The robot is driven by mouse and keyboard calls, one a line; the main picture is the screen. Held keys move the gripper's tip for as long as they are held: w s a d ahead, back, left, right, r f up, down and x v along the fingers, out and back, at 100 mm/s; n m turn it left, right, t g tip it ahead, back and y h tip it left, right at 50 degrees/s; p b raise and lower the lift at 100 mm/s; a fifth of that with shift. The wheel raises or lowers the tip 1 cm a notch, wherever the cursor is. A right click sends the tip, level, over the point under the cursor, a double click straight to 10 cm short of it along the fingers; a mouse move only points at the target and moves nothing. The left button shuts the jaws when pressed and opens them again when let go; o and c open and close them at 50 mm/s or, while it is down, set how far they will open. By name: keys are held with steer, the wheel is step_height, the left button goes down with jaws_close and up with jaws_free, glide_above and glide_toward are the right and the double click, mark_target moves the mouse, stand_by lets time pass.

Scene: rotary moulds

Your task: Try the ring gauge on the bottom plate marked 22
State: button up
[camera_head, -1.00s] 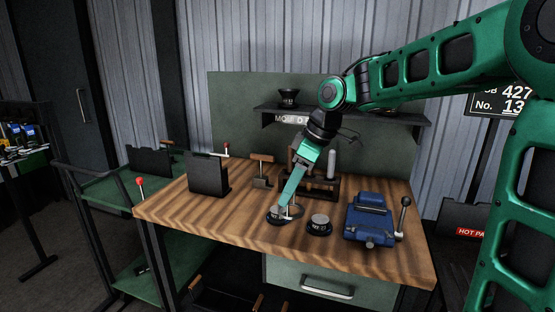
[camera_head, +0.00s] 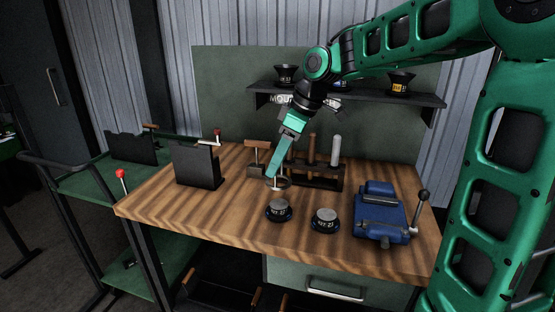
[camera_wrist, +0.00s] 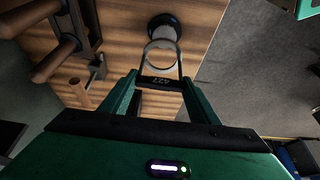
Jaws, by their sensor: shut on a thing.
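My gripper (camera_head: 271,176) is shut on the ring gauge (camera_head: 284,182), whose tag reads 427 in the wrist view (camera_wrist: 160,80). The gauge is held in the air, behind and above the left bottom plate (camera_head: 278,212) in the head view, apart from it. That plate is a black disc with a grey top; its small label seems to read 22. A similar right plate (camera_head: 324,223) has a label that seems to end in 23. In the wrist view one plate (camera_wrist: 163,22) shows just beyond the open ring; I cannot tell which.
A blue vise (camera_head: 380,215) with a black lever stands at the right of the wooden table (camera_head: 235,235). A rack (camera_head: 318,181) with upright handles is behind the gauge. A black holder (camera_head: 199,168) stands at left. A shelf (camera_head: 355,97) hangs above. The front left of the table is clear.

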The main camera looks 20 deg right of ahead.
glide_above(279, 204)
steer(key=shift+f, duration=2.85)
steer(key=shift+f, duration=1.75)
stand_by(1.3)
steer(key=shift+r, duration=0.1)
steer(key=shift+r, duration=3.6)
